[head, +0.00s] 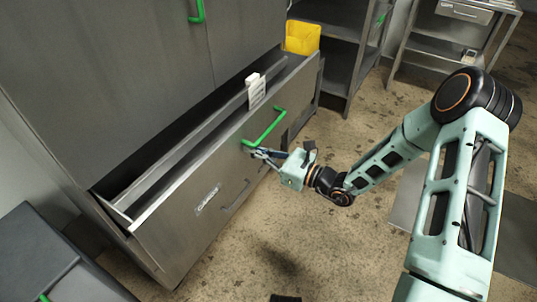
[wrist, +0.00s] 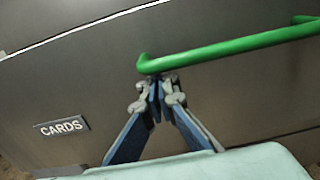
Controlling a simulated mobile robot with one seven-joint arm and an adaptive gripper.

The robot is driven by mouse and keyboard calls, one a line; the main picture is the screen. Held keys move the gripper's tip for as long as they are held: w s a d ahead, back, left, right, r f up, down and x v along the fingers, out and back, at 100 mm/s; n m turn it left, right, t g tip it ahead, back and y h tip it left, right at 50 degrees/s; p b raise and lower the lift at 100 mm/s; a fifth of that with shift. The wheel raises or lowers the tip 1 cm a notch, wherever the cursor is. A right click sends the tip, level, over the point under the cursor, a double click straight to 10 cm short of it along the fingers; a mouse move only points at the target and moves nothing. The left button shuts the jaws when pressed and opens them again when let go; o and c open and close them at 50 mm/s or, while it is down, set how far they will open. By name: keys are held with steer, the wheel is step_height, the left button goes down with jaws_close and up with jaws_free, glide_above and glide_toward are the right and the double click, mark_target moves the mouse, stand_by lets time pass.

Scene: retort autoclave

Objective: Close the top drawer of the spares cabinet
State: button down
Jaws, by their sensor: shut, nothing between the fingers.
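The top drawer (head: 170,212) of the grey spares cabinet (head: 100,80) stands pulled out, with its open inside showing behind the front panel. A green bar handle (head: 266,128) is on its front; the handle also shows in the wrist view (wrist: 235,46). My gripper (head: 258,152) is shut and empty at the drawer front, by the near left end of the handle. In the wrist view its fingertips (wrist: 159,84) meet just below that end; I cannot tell whether they touch it.
A yellow bin (head: 302,37) stands at the drawer's far end. Metal shelving (head: 345,45) stands behind, and a dark grey box (head: 50,262) is at the lower left.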

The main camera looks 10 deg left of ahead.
mark_target(210, 129)
steer(key=x, duration=1.5)
steer(key=shift+a+f, duration=0.1)
steer(key=shift+a, duration=0.05)
steer(key=shift+w+a, duration=0.2)
